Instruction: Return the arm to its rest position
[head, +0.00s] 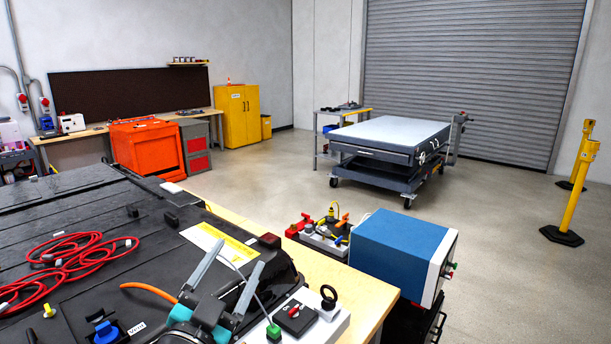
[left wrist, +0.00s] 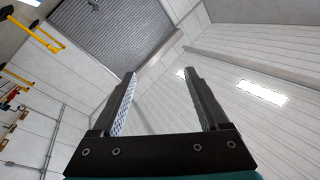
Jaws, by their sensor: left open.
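My left gripper (head: 228,277) is at the bottom middle of the head view, above the near right part of the black battery pack (head: 75,205). Its two grey fingers stand apart and point up, with nothing between them. In the left wrist view the gripper (left wrist: 165,85) is also open and empty, facing the wall, ceiling and roller shutter. My right gripper is not in view.
Red cables (head: 75,262) lie on the pack. A white unit with a black ring (head: 328,298) stands right of my gripper. A blue box (head: 398,245) and a colourful tool tray (head: 325,232) are beyond. A lift table (head: 390,137) stands on open floor.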

